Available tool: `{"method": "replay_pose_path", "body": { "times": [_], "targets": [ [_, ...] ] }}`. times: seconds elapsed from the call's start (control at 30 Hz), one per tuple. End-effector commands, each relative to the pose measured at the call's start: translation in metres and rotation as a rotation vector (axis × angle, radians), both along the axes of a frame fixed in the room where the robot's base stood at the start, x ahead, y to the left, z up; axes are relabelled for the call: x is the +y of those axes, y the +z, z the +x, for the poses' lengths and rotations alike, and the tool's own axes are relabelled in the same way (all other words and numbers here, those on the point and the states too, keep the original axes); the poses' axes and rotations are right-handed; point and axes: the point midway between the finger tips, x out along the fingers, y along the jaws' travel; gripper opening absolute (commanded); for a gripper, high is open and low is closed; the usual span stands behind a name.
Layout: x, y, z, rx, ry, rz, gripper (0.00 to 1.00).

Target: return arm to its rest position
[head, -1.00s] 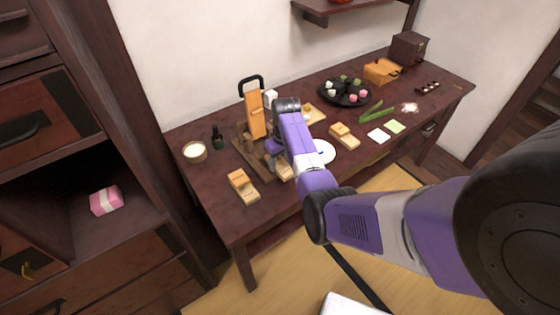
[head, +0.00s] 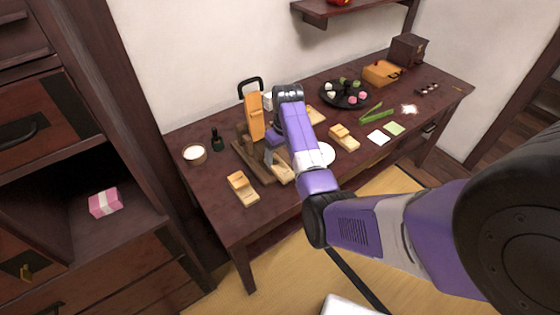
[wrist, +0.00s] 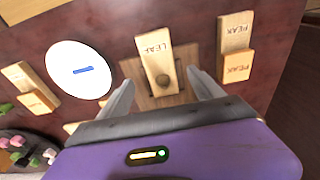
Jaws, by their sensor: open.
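My gripper (head: 268,153) is open, over the dark wooden table (head: 221,205), close to a wooden stand (head: 258,172). In the wrist view my gripper (wrist: 163,88) has its two fingers spread apart.
A block marked PEAK (wrist: 236,32), a white plate (wrist: 62,58) and another wooden block (wrist: 22,76) lie nearby. A black platter (head: 345,103) is right.

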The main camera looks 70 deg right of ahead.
Motion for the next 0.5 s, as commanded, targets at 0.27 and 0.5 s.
{"method": "replay_pose_path", "body": {
  "times": [0.27, 0.5],
  "targets": [
    [0.001, 0.023, -0.002, 0.000, 0.000, 0.000, 0.76],
    [0.002, 0.023, -0.002, 0.001, 0.000, 0.001, 0.76]
  ]
}}
